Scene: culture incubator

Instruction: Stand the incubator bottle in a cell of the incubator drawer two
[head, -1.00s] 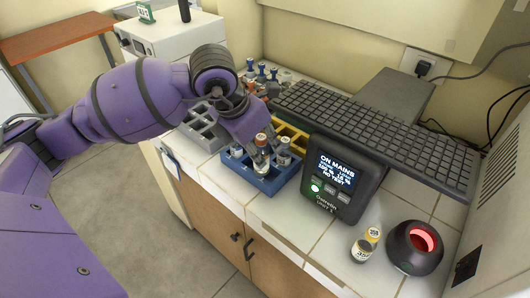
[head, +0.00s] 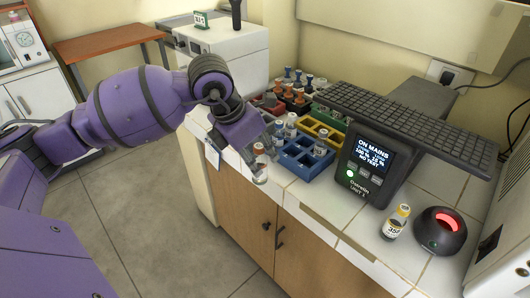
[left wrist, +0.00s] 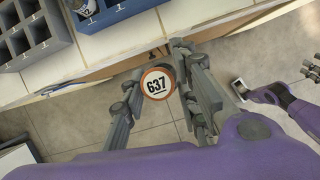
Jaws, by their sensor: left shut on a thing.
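My left gripper (head: 260,158) is shut on a small bottle (head: 259,177) with an orange-rimmed cap. In the left wrist view the cap (left wrist: 157,83) reads 637 and sits between the fingers. The bottle hangs in front of the counter edge, left of the blue rack (head: 297,168), apart from it. I cannot make out a numbered incubator drawer in either view.
Other bottles stand in the blue rack, which bears a label 1 (left wrist: 118,7). A yellow rack (head: 322,128) is behind it. A power unit (head: 366,167), a loose bottle (head: 397,222) and a scanner (head: 440,231) are to the right. A white appliance (head: 222,50) stands at the back left.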

